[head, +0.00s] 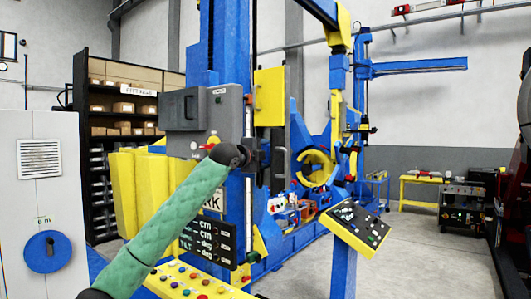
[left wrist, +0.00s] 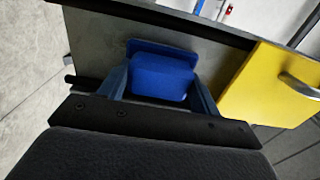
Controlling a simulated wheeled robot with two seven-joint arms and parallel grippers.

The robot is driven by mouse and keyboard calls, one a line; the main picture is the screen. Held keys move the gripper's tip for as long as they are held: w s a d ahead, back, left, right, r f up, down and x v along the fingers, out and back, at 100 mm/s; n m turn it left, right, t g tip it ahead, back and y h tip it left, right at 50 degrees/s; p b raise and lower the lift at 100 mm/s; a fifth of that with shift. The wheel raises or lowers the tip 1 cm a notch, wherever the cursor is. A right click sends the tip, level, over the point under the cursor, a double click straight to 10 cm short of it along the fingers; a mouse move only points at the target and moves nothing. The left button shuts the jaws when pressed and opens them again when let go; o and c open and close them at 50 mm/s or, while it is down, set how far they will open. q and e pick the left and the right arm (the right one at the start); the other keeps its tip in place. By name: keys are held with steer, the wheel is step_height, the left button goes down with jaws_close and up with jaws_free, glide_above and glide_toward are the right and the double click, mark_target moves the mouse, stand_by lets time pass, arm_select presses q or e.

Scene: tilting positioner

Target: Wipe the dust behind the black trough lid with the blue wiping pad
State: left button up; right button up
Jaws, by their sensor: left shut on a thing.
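The blue wiping pad (left wrist: 160,78) sits between the two fingers of my left gripper (left wrist: 160,92) in the left wrist view, and the gripper is shut on it. The pad is in front of a grey surface (left wrist: 98,50) with a dark edge along its top. Whether it touches that surface I cannot tell. In the head view my left gripper (head: 262,158) is beside a grey housing, small and dark, and the pad cannot be made out. I cannot clearly identify the black trough lid or any dust. My right gripper is in neither view.
The grey housing (head: 232,115) carries a dark box with a handle (head: 182,109). A yellow panel (left wrist: 268,85) with a handle is close on the right in the left wrist view. A button console (head: 185,285) stands below my arm. Open floor (head: 400,250) is at the right.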

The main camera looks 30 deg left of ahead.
arm_select(q)
steer(key=f, duration=0.2)
steer(key=f+b, duration=0.1)
steer(key=f, duration=0.4)
steer(key=shift+w+a+f, duration=0.1)
steer(key=shift+a+f, duration=0.15)
steer(key=shift+r, duration=0.4)
steer(key=shift+r+p, duration=5.45)
steer(key=shift+p, duration=0.2)
steer(key=shift+f, duration=0.1)
step_height(320, 180, down, 12)
steer(key=b, duration=0.4)
